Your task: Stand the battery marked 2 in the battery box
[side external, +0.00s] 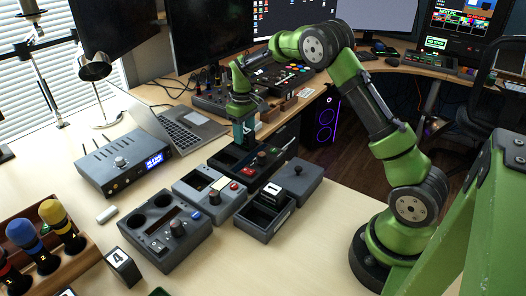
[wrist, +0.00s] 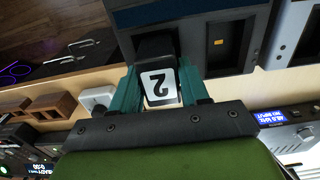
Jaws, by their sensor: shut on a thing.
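The battery marked 2 (wrist: 160,87) is a dark block with a white label, held between the teal fingers of my gripper (wrist: 158,92) in the wrist view. In the side external view my gripper (side external: 244,136) points down over the left, open end of a dark box (side external: 217,161); the battery is mostly hidden there. I cannot tell whether the battery touches this box. An open dark grey box (side external: 258,226) stands in front, with a block marked 1 (side external: 272,188) in it. Which of the two is the battery box is not clear. A block marked 4 (side external: 118,264) stands at the lower left.
A grey unit with round wells (side external: 178,245) and a lighter control box (side external: 208,190) stand close beside the boxes. A grey box with a knob (side external: 305,180) is at the right. A blue-display device (side external: 125,165) and a laptop (side external: 185,135) stand behind.

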